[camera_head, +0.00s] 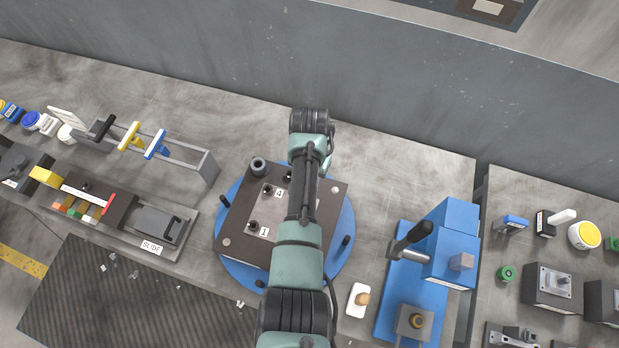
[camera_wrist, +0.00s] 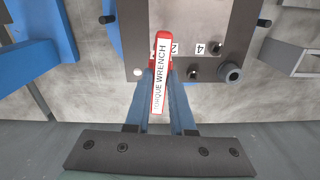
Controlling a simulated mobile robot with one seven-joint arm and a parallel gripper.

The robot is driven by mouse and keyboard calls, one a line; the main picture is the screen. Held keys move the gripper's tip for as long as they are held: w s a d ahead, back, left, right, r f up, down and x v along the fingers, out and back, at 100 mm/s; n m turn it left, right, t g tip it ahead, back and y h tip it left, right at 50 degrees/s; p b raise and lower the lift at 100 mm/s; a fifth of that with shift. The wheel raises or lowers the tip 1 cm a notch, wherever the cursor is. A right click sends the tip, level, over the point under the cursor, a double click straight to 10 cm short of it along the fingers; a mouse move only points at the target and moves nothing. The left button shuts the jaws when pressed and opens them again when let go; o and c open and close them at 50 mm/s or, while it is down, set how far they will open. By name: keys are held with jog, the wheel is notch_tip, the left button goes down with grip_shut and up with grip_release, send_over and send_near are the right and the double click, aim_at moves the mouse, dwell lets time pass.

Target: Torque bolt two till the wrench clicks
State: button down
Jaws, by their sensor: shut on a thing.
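My gripper (camera_wrist: 160,70) is shut on the torque wrench (camera_wrist: 161,84), which has a red body and a white "TORQUE WRENCH" label. In the wrist view the wrench lies over the dark die plate (camera_wrist: 140,22), with its red end beside the "2" label (camera_wrist: 175,48). Bolt two itself is hidden, and I cannot tell whether the wrench is seated on it. A "4" label (camera_wrist: 200,48) and dark bolts (camera_wrist: 193,71) show to the right. In the head view the die plate (camera_head: 236,215) sits under my arm, with the "1" label (camera_head: 264,232) visible; gripper and wrench are hidden there.
The die rests on a round blue turntable (camera_head: 226,262) with upright black pegs. A guide post (camera_head: 259,165) rises from its corner. A blue fixture with a black handle (camera_head: 430,262) stands right. A grey rack (camera_head: 190,155) and slide unit (camera_head: 158,225) stand left.

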jog(key=shift+r, duration=0.15)
jog(key=shift+r, duration=2.45)
jog(key=shift+w+r+b, duration=0.15)
jog(key=shift+w+b, duration=0.15)
jog(key=shift+w, duration=0.1)
jog(key=w+d+r+n+b, duration=0.2)
jog(key=w+r+b, duration=0.3)
jog(key=w+b, duration=0.15)
jog(key=s+a+f+n+b, duration=0.2)
jog(key=s+f+b, duration=0.8)
jog(key=s, duration=0.5)
jog(key=shift+f+n, duration=0.3)
jog(key=shift+f, duration=0.15)
